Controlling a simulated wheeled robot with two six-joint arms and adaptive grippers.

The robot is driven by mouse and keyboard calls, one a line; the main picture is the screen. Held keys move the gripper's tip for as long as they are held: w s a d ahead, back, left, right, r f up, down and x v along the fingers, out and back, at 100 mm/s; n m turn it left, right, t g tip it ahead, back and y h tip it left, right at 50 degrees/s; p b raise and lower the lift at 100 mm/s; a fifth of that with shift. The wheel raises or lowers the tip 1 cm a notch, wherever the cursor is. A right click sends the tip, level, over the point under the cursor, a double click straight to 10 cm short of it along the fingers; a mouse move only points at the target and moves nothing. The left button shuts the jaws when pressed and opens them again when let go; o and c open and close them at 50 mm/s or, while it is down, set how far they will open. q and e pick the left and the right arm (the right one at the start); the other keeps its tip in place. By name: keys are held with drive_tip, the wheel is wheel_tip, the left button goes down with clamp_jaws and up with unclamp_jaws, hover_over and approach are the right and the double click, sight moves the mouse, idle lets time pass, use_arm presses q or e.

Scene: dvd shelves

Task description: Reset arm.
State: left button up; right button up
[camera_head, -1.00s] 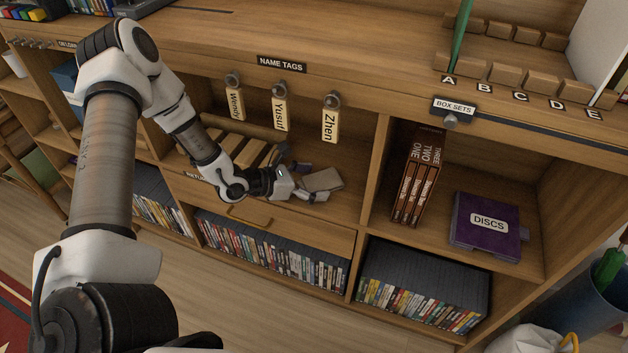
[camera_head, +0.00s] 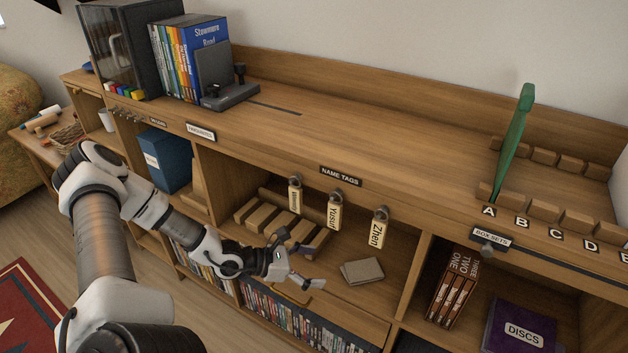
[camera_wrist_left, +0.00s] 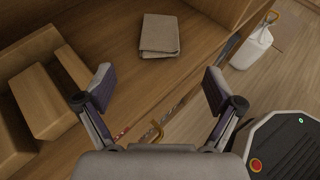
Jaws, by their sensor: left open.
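My left gripper (camera_head: 300,266) is in front of the open cubby under the NAME TAGS label. It is open and empty. In the left wrist view its two fingers (camera_wrist_left: 158,92) stand wide apart with nothing between the tips. A folded grey-beige cloth (camera_head: 362,271) lies on the cubby floor to the right of the gripper and apart from it. The cloth also shows beyond the fingers in the left wrist view (camera_wrist_left: 159,36). My right gripper is not in view.
A slotted wooden rack (camera_head: 268,222) stands in the cubby. Name tags (camera_head: 335,214) hang above. Box sets (camera_head: 452,288) and a purple DISCS case (camera_head: 524,328) sit to the right. Books (camera_head: 190,55) and a green upright item (camera_head: 513,140) stand on the largely clear top.

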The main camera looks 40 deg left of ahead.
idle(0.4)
use_arm(q)
drive_tip(key=s+d+r+m+g+h+p, duration=0.1)
drive_tip(key=s+d+m+g+p, duration=0.3)
drive_tip(key=d+m+g, duration=0.15)
drive_tip(key=s+d+m+g+h+p, duration=0.1)
drive_tip(key=s+d+m+g+p, duration=0.3)
drive_tip(key=d, duration=0.3)
drive_tip(key=s+m+g+y+p, duration=0.3)
drive_tip(key=s+m+g+y, duration=0.5)
drive_tip(key=s+m, duration=0.75)
drive_tip(key=w+m+t, duration=0.1)
drive_tip(key=w+d+m+t, duration=0.1)
drive_tip(key=m+t, duration=0.1)
drive_tip(key=w+d+f+m+t+y, duration=0.1)
drive_tip(key=t, duration=0.1)
drive_tip(key=shift+w+m, duration=0.3)
drive_tip(key=shift+d+r, duration=0.1)
